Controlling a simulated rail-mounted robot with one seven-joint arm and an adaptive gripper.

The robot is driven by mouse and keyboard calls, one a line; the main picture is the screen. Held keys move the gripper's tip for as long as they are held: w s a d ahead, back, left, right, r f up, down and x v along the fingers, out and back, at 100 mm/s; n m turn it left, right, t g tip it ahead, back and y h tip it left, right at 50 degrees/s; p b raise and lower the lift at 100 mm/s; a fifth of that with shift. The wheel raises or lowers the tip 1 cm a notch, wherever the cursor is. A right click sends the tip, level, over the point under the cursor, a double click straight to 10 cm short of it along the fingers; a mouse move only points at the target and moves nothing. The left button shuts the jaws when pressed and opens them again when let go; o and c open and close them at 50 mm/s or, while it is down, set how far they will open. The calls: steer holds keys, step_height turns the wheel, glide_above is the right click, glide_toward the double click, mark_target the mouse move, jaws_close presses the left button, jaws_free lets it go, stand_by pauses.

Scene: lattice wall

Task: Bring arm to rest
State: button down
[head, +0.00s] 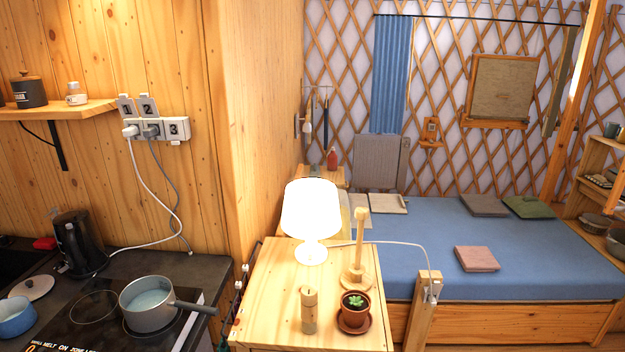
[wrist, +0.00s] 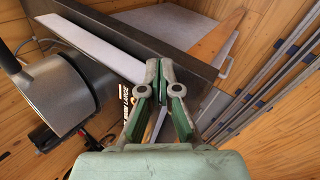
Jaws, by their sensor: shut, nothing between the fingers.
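My gripper (wrist: 162,70) shows in the wrist view, with grey-green fingers whose tips are together and nothing held between them. It points at the edge of a dark counter (wrist: 128,42). A grey cylindrical pot-like thing (wrist: 50,95) is at the left of that view, apart from the fingers. My arm and gripper do not show in the head view.
In the head view, a pot (head: 150,303) stands on the dark hob at the left. A lit lamp (head: 311,215), a wooden stand (head: 358,255) and a potted plant (head: 354,308) stand on a wooden cabinet (head: 270,290). A blue bed (head: 420,240) lies behind.

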steer(key=s+d+f+m+g+h+b, duration=0.25)
steer(key=d+f+m+g, duration=0.7)
steer(key=d+f, duration=2)
steer(key=s+d+f+m+g, duration=0.1)
steer(key=s+d+f+m, duration=0.2)
steer(key=s+d, duration=0.4)
steer(key=s+d+f+m+g+y, duration=0.1)
steer(key=s+d+f+m, duration=0.3)
steer(key=s+d, duration=0.3)
steer(key=s+d+f+m+g+y, duration=0.1)
steer(key=s+d+f+m+g, duration=0.1)
steer(key=s+d+f, duration=0.3)
steer(key=s+d+m, duration=0.1)
steer(key=s+d, duration=0.1)
steer(key=shift+s+d+f+b, duration=0.25)
steer(key=shift+d+b, duration=0.1)
steer(key=shift+b, duration=0.05)
